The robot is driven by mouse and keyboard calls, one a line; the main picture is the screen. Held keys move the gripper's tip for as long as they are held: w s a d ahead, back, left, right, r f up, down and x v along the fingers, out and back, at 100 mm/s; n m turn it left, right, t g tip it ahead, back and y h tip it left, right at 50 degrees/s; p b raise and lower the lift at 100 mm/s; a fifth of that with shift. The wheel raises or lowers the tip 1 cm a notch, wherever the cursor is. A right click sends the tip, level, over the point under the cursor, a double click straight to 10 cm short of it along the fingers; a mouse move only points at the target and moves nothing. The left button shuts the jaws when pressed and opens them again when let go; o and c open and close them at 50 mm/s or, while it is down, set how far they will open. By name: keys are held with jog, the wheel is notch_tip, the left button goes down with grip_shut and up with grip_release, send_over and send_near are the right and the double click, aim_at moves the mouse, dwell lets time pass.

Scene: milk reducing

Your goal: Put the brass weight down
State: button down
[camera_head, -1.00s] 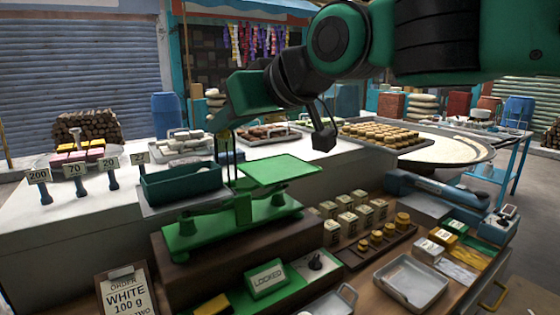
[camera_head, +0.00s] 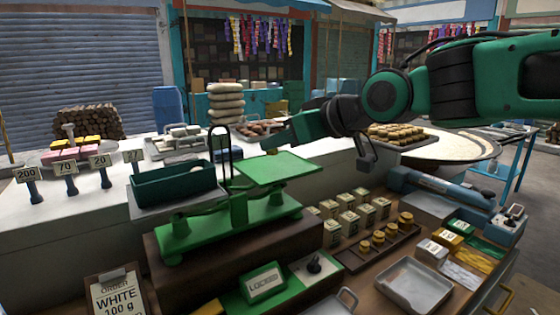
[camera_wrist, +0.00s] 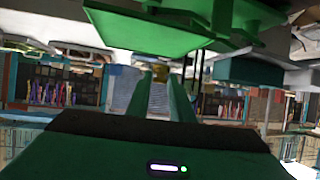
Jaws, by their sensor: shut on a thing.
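The brass weight (camera_wrist: 161,72) shows gold between my fingertips (camera_wrist: 160,78) in the wrist view, which is upside down. My gripper is shut on it. In the head view, my gripper (camera_head: 268,143) is just above and behind the green square pan (camera_head: 276,166) of the balance scale (camera_head: 238,210). The weight itself cannot be made out there. In the wrist view the pan (camera_wrist: 140,28) shows beside the weight; I cannot tell whether they touch. A dark green tray (camera_head: 175,187) is at the scale's left end.
A rack of brass weights (camera_head: 390,240) stands right of the scale, beside several labelled blocks (camera_head: 350,220). An empty metal tray (camera_head: 412,285) is at front right.

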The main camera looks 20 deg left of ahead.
aim_at(279, 174)
jog(key=shift+f, duration=2)
jog(key=c, duration=1.6)
grip_release()
jog(key=shift+f, duration=0.1)
jog(key=shift+o, duration=0.2)
jog(key=v, duration=1.2)
